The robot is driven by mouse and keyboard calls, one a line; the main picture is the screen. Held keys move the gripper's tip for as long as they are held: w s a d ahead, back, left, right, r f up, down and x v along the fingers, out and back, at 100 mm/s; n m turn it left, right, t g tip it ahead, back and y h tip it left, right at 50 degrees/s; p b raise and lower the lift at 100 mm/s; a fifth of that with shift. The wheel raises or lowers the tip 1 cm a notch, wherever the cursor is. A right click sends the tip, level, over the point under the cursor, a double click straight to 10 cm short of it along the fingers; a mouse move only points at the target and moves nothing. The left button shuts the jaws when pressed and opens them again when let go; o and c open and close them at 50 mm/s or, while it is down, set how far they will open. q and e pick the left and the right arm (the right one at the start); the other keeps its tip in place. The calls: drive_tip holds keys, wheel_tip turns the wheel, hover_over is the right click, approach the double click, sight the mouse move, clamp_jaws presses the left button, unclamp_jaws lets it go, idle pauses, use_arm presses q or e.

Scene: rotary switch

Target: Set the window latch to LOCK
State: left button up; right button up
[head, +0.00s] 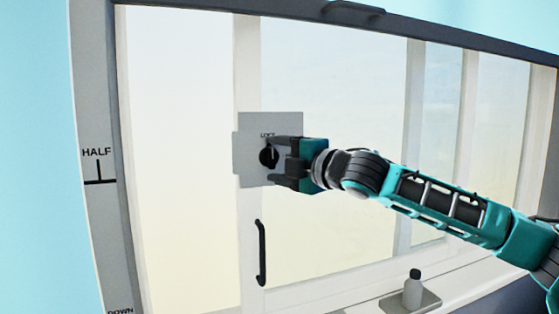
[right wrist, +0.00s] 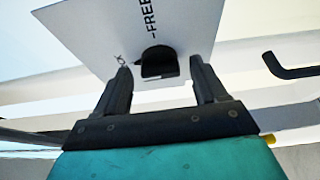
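The window latch is a grey plate (head: 250,125) on the window's upright frame, with a round black knob (head: 267,156). A small label that seems to read LOCK sits just above the knob in the head view. My right gripper (head: 279,162) reaches in from the right, its fingers above and below the knob. In the right wrist view the knob (right wrist: 158,63) lies just ahead of and between the open fingertips (right wrist: 160,76), with gaps on both sides. The word FREE (right wrist: 146,17) shows on the plate there. The knob's exact pointing is unclear. My left gripper is out of view.
A black vertical handle (head: 261,253) is on the window frame below the latch. A light bottle (head: 412,292) with a dark cap stands on a tray (head: 388,306) on the sill. A grey strip at the left bears the word HALF (head: 96,153).

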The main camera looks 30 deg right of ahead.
drive_tip(key=shift+s+d+f, duration=0.1)
drive_tip(key=shift+s+d, duration=0.05)
drive_tip(key=shift+s, duration=0.45)
drive_tip(key=s+d+b, duration=0.1)
drive_tip(key=s+b, duration=0.2)
drive_tip(key=s, duration=0.8)
drive_tip(key=shift+s+d, duration=0.3)
drive_tip(key=shift+d, duration=0.05)
drive_tip(key=shift+w, duration=0.1)
